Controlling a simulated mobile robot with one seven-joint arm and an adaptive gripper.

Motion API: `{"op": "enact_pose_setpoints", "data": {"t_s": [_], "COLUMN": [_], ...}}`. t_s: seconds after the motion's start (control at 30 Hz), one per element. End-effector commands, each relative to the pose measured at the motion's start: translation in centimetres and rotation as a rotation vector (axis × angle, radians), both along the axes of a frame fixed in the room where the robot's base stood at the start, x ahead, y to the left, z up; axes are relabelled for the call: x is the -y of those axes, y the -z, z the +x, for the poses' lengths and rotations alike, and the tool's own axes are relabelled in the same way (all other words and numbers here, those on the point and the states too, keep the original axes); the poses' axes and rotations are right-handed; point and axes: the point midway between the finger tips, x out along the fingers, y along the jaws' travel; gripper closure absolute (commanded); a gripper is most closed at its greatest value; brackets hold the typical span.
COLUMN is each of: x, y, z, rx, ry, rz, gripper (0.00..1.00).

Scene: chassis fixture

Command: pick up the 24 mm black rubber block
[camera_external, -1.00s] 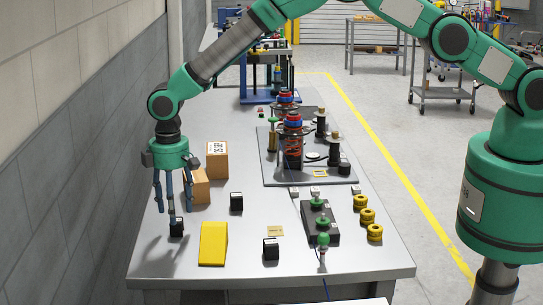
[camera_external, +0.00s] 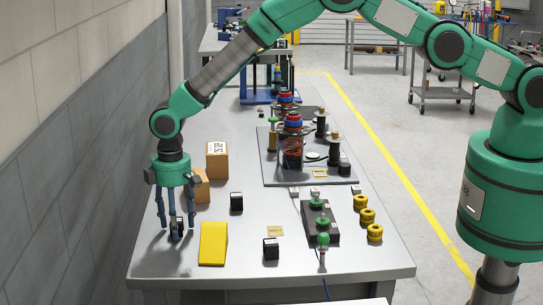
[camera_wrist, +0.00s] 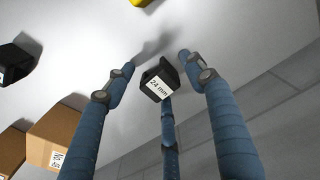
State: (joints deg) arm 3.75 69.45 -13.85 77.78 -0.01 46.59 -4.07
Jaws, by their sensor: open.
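The black rubber block with a white "24 mm" label (camera_wrist: 158,84) sits on the bench, at its left side in the external view (camera_external: 177,231). My gripper (camera_external: 176,226) points down over it, its blue fingers spread around the block. In the wrist view my gripper (camera_wrist: 157,72) is open, with one finger on the left, one on the right and one below the block in the picture. I see no clear finger contact with the block. The fingers partly hide it in the external view.
Other black blocks stand nearby (camera_external: 236,202) and farther right (camera_external: 271,249). A yellow wedge (camera_external: 213,244) lies just right of my gripper. Cardboard boxes (camera_external: 217,160) stand behind it. The grey wall (camera_external: 75,190) is to the left. Fixture parts (camera_external: 319,222) occupy the bench's right side.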

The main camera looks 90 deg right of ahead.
Motion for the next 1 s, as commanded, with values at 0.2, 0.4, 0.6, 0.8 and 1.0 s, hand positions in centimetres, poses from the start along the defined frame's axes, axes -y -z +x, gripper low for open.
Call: {"op": "enact_pose_setpoints", "data": {"t_s": [0.2, 0.4, 0.6, 0.8, 1.0], "x": [0.0, 0.0, 0.0, 0.0, 0.0], "y": [0.0, 0.0, 0.0, -0.2, -1.3], "z": [0.0, 0.0, 0.0, 0.0, 0.0], "rx": [0.000, 0.000, 0.000, 0.000, 0.000], "ry": [0.000, 0.000, 0.000, 0.000, 0.000], "rz": [0.000, 0.000, 0.000, 0.000, 0.000], "gripper": [0.61, 0.94, 0.94, 0.94, 0.94]}}
